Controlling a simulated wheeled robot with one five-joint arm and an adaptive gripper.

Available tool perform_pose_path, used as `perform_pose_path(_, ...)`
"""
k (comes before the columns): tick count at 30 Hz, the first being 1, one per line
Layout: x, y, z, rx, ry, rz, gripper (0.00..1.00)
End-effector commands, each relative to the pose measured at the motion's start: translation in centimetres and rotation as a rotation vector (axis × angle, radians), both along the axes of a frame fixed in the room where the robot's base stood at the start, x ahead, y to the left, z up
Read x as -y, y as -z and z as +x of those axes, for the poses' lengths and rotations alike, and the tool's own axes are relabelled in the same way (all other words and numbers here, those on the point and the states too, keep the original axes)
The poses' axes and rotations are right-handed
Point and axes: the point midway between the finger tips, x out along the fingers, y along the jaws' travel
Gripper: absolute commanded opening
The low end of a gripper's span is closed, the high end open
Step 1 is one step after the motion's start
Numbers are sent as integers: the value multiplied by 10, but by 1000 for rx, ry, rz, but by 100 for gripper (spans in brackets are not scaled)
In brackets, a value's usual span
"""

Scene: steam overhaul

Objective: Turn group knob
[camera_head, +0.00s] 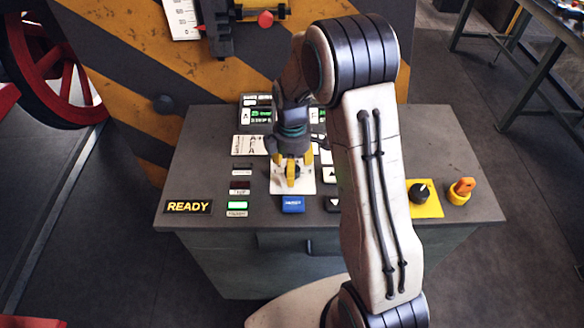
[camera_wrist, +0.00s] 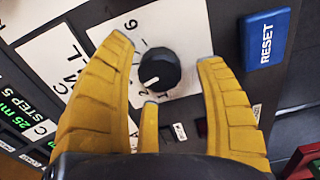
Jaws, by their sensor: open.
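The group knob (camera_wrist: 158,72) is round and black with a white pointer mark. It sits on a white plate (camera_wrist: 140,28) with numbers printed around it; the plate also shows in the head view (camera_head: 307,187). My gripper (camera_head: 292,170) points down over this plate and hides most of the knob in the head view. A third finger shows below the knob. I cannot tell how far the tips are above the panel.
A blue RESET button (camera_head: 292,205) is close in front of the plate. A lit green button (camera_head: 237,206) and a READY sign (camera_head: 188,207) are at left.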

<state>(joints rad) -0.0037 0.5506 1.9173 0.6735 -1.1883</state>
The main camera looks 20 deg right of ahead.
Motion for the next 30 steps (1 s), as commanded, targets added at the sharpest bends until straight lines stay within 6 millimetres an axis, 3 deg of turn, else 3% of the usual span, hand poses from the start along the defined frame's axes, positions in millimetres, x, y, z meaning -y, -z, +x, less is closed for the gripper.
perform_pose_path(6,0,11,-1,-1,1,0,65)
perform_pose_path(16,0,12,0,0,1,0,65)
perform_pose_path(30,0,12,0,0,0,0,23)
